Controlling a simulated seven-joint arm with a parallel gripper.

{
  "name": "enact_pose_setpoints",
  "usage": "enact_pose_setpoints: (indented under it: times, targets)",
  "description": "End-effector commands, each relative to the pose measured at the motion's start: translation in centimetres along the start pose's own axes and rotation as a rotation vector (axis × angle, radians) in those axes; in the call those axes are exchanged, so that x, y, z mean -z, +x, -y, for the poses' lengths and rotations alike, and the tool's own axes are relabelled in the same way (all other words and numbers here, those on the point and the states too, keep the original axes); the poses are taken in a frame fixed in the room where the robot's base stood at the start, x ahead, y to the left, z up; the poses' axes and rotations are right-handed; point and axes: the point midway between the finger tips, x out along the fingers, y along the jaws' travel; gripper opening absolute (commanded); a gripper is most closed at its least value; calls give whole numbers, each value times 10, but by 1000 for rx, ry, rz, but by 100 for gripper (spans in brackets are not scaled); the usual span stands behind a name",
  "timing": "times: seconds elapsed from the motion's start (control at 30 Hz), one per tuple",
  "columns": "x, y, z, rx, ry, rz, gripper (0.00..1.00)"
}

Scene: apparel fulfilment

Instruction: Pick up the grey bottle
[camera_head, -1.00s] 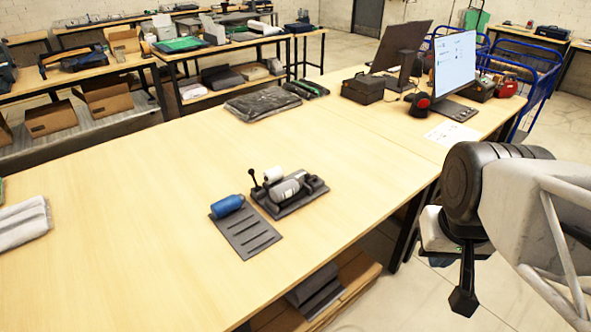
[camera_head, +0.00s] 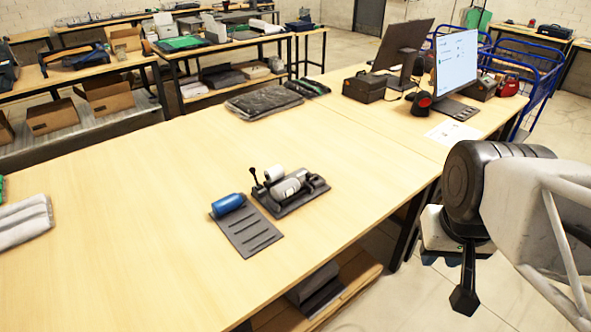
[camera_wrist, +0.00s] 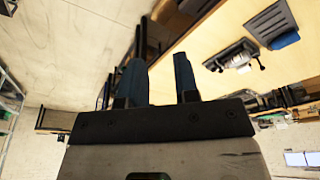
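The grey bottle (camera_head: 288,187) lies on its side in a dark tray (camera_head: 283,211) on the wooden table in the head view. A small white cylinder (camera_head: 273,174) lies beside it at the back of the tray. The tray also shows upside down in the wrist view (camera_wrist: 228,52), where the bottle is too small to make out well. My gripper (camera_wrist: 159,72) is open, its two blue fingers apart with nothing between them. It is off the table's right side, well away from the bottle.
A blue bottle (camera_head: 228,205) lies on a dark slotted mat (camera_head: 250,239) just left of the tray. A thin dark post (camera_head: 254,174) rises at the tray's back left. A monitor (camera_head: 454,62) and dark boxes stand at the back right. The table around is mostly bare.

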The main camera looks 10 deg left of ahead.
Motion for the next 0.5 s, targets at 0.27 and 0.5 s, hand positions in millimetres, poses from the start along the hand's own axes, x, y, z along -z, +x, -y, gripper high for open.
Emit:
enact_pose_setpoints:
  times: [0.27, 0.5]
  targets:
    - [0, 0, 0, 0, 0, 0, 72]
    - [0, 0, 0, 0, 0, 0, 91]
